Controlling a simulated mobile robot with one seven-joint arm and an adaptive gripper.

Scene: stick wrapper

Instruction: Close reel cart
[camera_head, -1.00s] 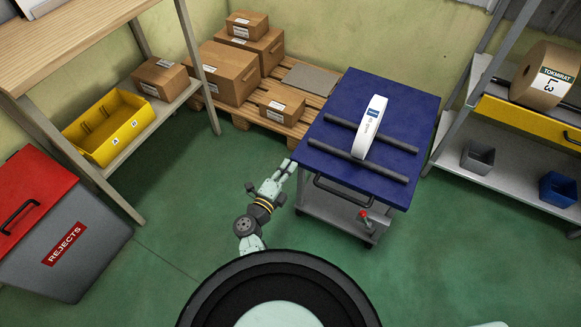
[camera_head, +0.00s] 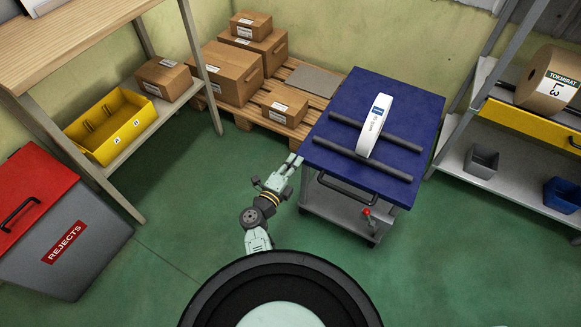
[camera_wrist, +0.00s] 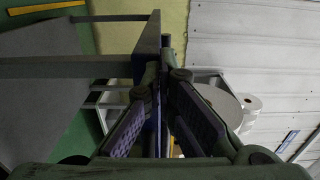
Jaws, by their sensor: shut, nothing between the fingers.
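The reel cart is grey with a dark blue top (camera_head: 410,110) and a lower deck on casters. A white reel (camera_head: 373,127) stands across two dark bars on the blue top. A black handle (camera_head: 347,190) and a red-knobbed lever (camera_head: 367,212) show at its front side. My gripper (camera_head: 297,160) is at the cart's left front corner, fingers together. Whether it touches the cart cannot be told. In the wrist view my gripper's fingers (camera_wrist: 163,85) meet with nothing held, beside a dark panel edge (camera_wrist: 147,45).
A pallet (camera_head: 310,83) with cardboard boxes stands behind the cart's left side. A shelf unit (camera_head: 510,180) with bins and a brown roll is close on the right. A rejects bin (camera_head: 75,240) is at far left. Green floor (camera_head: 170,200) is free left of the arm.

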